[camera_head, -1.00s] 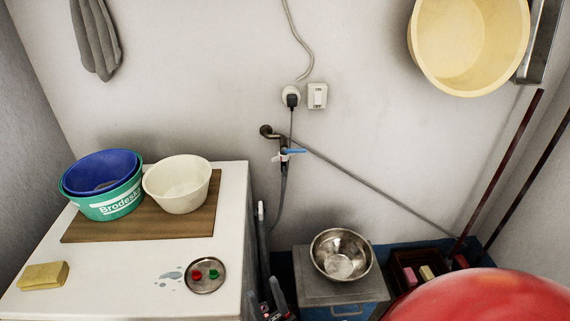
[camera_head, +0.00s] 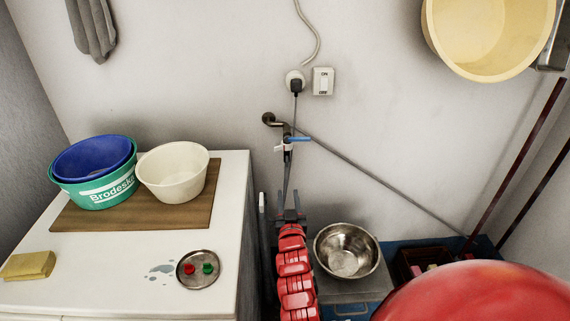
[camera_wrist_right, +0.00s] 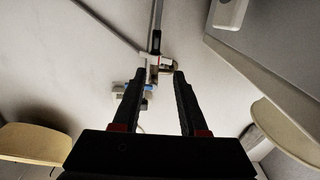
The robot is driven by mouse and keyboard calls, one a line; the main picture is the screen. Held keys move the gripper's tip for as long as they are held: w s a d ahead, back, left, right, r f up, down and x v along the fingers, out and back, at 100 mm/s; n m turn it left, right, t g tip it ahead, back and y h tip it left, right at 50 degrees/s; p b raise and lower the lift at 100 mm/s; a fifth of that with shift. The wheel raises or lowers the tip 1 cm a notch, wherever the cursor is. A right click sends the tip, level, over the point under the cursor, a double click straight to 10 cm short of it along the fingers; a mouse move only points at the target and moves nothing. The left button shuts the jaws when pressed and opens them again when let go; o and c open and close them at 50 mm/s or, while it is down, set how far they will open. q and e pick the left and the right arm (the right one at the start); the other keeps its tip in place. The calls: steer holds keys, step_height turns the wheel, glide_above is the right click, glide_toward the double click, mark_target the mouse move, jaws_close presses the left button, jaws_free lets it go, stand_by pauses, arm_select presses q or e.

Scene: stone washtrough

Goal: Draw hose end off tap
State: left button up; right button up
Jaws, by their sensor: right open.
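The tap (camera_head: 273,120) comes out of the wall, with a blue lever (camera_head: 299,138). The hose end (camera_head: 287,154) sits on the tap's spout, with a white piece beside it, and the grey hose (camera_head: 288,180) hangs down from it. My right gripper (camera_head: 291,213) is below the tap, in front of the hose, which it partly hides. In the right wrist view the right gripper (camera_wrist_right: 157,74) is open and empty, its fingers pointing towards the hose end (camera_wrist_right: 156,45) and the tap's blue lever (camera_wrist_right: 119,89). My left gripper is in neither view.
A white worktop (camera_head: 120,255) on the left holds basins, a yellow sponge (camera_head: 28,265) and a small dish (camera_head: 199,281). A steel bowl (camera_head: 346,269) stands right of my right arm. A cable runs from the plug (camera_head: 296,85) down behind the tap.

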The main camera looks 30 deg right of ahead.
glide_toward(287, 165)
steer(key=x, duration=0.5)
steer(key=b+x, duration=0.2)
steer(key=x, duration=0.3)
steer(key=shift+w+d+r, duration=0.2)
steer(key=shift+w+d, duration=0.2)
steer(key=shift+w, duration=0.1)
jaws_close()
steer(key=shift+f, duration=0.1)
stand_by(0.9)
